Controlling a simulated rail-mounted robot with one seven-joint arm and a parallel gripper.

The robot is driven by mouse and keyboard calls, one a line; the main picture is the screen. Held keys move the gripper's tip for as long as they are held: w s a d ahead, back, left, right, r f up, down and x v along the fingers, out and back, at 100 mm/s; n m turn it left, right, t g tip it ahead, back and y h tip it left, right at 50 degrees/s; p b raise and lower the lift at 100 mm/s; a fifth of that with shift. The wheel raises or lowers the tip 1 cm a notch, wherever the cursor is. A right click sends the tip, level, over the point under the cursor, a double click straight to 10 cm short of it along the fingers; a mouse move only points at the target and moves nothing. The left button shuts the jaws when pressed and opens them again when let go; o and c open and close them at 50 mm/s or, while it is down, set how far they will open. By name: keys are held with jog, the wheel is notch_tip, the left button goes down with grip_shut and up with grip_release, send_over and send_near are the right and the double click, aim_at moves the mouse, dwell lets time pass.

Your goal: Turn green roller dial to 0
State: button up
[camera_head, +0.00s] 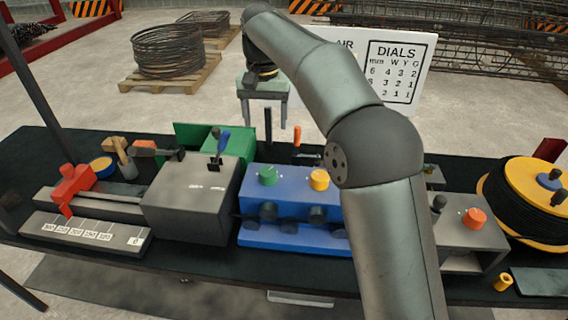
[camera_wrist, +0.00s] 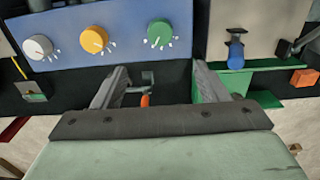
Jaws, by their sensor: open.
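The green roller dial (camera_head: 268,174) is a round knob on top of the blue roller machine (camera_head: 288,205), at its left end in the head view. In the wrist view the green dial (camera_wrist: 160,33) is upper middle, with small white marks beside its rim. Its setting is too small to read. My gripper (camera_head: 268,126) points down, open and empty, above the back of the bench, behind the blue machine. In the wrist view my gripper (camera_wrist: 160,72) has its fingers spread wide, apart from the dial. The sign (camera_head: 393,75) reads DIALS with rows of numbers, partly hidden by my arm.
A yellow dial (camera_head: 319,180) sits beside the green one; a white dial (camera_wrist: 38,47) is farther along. A grey box (camera_head: 192,200) with a blue-handled lever (camera_head: 222,141) stands left. An orange-handled tool (camera_head: 297,145) stands behind. My arm hides the blue machine's right end.

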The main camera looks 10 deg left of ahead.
aim_at(268, 171)
notch_tip(268, 171, down, 16)
jog(key=shift+f+p, duration=0.1)
jog(key=shift+p, duration=0.4)
jog(key=c, duration=1)
